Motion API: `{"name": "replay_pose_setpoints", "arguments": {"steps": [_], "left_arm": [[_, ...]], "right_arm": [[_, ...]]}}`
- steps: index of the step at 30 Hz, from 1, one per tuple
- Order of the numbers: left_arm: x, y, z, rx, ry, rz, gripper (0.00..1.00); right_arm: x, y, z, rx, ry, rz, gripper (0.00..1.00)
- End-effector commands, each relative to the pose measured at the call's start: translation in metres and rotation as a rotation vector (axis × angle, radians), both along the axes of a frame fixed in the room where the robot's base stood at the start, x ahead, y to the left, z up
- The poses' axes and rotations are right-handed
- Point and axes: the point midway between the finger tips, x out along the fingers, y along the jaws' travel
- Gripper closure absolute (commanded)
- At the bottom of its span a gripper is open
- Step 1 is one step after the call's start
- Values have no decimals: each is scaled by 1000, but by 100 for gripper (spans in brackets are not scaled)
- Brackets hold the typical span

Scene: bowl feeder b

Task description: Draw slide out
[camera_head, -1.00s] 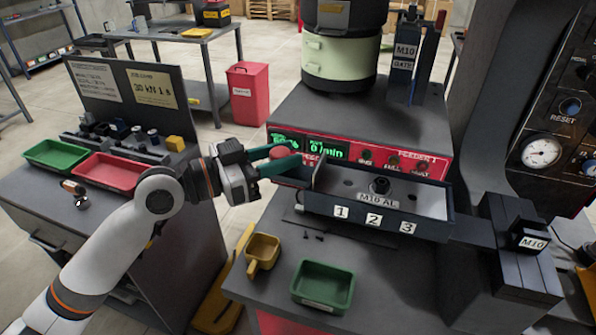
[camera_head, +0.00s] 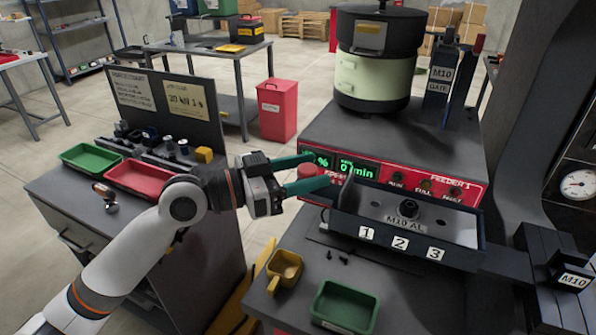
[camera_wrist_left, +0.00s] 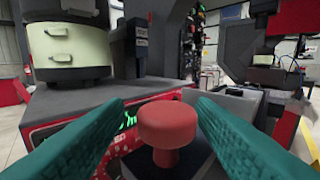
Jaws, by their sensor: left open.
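The slide is hard to make out; its red round knob (camera_wrist_left: 167,125) stands on a dark block in the left wrist view. The knob also shows in the head view (camera_head: 307,171) at the left end of the long dark tray marked M10 AL (camera_head: 458,258). My left gripper (camera_head: 322,170) has teal fingers, open, one on each side of the knob. In the left wrist view a gap shows between the knob and each finger. The slide's body is mostly hidden by the knob and fingers. My right gripper is in neither view.
The red-fronted feeder (camera_head: 470,190) with its bowl (camera_head: 375,75) stands behind the tray. A yellow scoop (camera_head: 285,268), a green bin (camera_head: 345,307) and small dark screws lie in front. A bench with green and red trays (camera_head: 143,179) is at left.

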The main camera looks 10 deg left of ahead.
Motion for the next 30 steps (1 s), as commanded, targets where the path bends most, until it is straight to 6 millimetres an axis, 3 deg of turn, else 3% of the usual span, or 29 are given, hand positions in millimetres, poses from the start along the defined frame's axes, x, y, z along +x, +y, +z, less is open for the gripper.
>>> {"name": "replay_pose_setpoints", "arguments": {"steps": [5,18,30], "left_arm": [[-7,14,-4,2,0,2,49],[-49,92,-5,2,1,4,49],[-58,107,0,0,0,2,49]], "right_arm": [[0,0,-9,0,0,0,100],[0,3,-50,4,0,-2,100],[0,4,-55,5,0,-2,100]]}}
